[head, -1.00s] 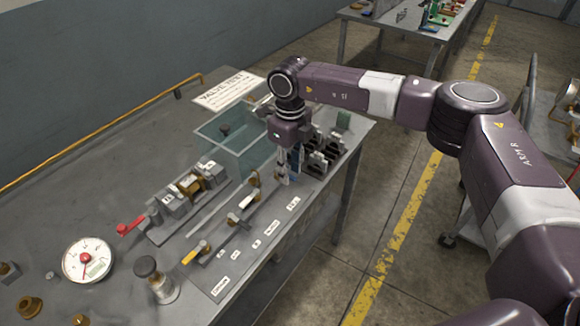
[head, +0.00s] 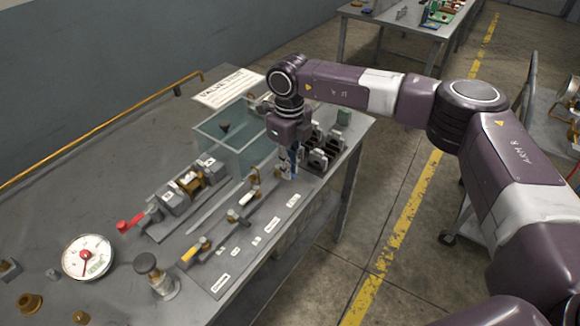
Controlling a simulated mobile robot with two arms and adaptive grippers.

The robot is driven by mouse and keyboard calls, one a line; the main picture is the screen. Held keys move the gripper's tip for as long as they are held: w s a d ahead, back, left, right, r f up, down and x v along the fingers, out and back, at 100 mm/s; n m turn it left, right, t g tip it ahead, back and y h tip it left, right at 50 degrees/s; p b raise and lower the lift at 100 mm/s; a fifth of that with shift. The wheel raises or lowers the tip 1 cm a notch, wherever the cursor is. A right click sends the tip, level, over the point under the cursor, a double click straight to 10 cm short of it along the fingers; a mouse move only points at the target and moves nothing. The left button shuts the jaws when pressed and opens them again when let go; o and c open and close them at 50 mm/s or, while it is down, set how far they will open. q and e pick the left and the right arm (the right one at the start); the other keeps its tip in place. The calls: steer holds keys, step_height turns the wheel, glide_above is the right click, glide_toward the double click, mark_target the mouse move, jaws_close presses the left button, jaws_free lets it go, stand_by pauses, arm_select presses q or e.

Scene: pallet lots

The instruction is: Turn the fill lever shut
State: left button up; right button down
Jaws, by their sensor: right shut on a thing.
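A valve panel (head: 215,283) with a row of small valves lies along the bench's front edge. One valve has a yellow lever (head: 189,254) and one a pale lever (head: 245,198). My right gripper (head: 289,171) points down at the panel's far end, beside the clear tank. It is shut on a small blue part, which looks like a lever handle (head: 294,158); the fingers hide most of it. The labels are too small to read, so I cannot tell for certain which lever is the fill lever. My left gripper is out of view.
The clear tank (head: 208,140) stands just left of my right gripper. Black slotted holders (head: 318,160) stand close on its right. A clamp fixture with a red handle (head: 130,222), a dial gauge (head: 87,258) and a knobbed cylinder (head: 155,275) are nearer. The bench's left side is mostly clear.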

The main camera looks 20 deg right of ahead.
steer(key=shift+s+a+m+b, duration=0.15)
steer(key=shift+m+b, duration=0.15)
steer(key=shift+m, duration=0.4)
steer(key=shift+s+a+m+b, duration=0.1)
steer(key=shift+a+m+b, duration=0.2)
steer(key=shift+m, duration=0.3)
steer(key=shift+a+m+b, duration=0.15)
steer(key=shift+m+b, duration=0.2)
steer(key=shift+m, duration=0.25)
steer(key=m, duration=0.2)
steer(key=a+m+b, duration=0.1)
steer(key=m+b, duration=0.1)
steer(key=m, duration=0.1)
steer(key=shift+a+m, duration=0.3)
steer(key=shift+a, duration=0.1)
steer(key=m, duration=0.1)
steer(key=a+m+b, duration=0.1)
steer(key=m, duration=0.1)
steer(key=m+b, duration=0.1)
steer(key=shift+w+a, duration=0.25)
steer(key=shift+w+a+r+m+b, duration=0.1)
steer(key=shift+w+a+m+b, duration=0.15)
steer(key=shift+m, duration=0.75)
steer(key=shift+w+a+m+b, duration=0.15)
steer(key=shift+w+m, duration=0.05)
steer(key=shift+m, duration=0.8)
steer(key=c, duration=2)
jaws_free()
